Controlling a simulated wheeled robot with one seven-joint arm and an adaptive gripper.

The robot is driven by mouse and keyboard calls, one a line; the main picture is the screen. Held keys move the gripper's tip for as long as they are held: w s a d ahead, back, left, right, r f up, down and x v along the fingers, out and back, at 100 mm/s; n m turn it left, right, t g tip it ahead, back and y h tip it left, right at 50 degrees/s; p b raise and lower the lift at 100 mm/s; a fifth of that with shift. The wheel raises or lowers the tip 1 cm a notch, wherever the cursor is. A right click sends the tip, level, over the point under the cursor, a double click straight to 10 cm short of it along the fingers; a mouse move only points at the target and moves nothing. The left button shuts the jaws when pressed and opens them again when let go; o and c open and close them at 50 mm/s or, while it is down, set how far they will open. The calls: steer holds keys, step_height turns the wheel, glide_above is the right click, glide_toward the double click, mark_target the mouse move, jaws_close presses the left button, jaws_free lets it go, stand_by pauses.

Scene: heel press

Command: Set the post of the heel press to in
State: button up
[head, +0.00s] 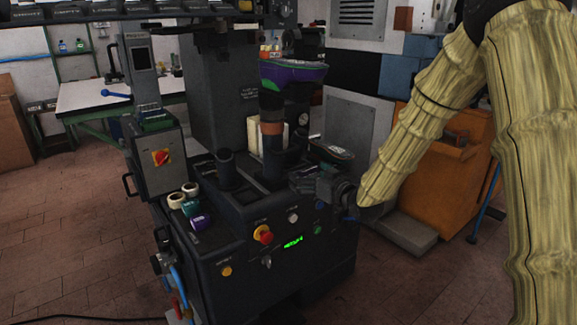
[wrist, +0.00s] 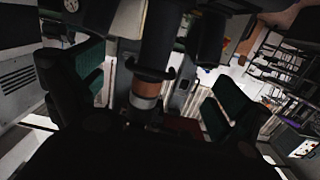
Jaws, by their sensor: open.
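The heel press (head: 225,245) is a dark machine in the middle of the head view. Its post (head: 272,130) stands upright, dark with a brown band, under a green and purple shoe (head: 295,73). My gripper (head: 328,186) is at the right side of the press, low and to the right of the post. In the wrist view my gripper (wrist: 155,105) is open, with green-padded fingers left and right. A dark post with a copper-brown band (wrist: 146,88) appears between them in the picture; contact cannot be told.
A second shoe (head: 331,150) is near my gripper. An orange cabinet (head: 425,165) stands behind my arm. The floor at left is mostly clear.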

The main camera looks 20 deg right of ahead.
mark_target(289, 152)
steer(key=shift+n+t+y, duration=0.3)
steer(key=shift+t, duration=0.2)
steer(key=w+a+r, duration=0.1)
steer(key=w, duration=0.2)
steer(key=w+a+r+b, duration=0.1)
steer(key=w, duration=0.3)
steer(key=w+a+r+b, duration=0.1)
steer(key=w, duration=0.3)
steer(key=shift+r, duration=0.15)
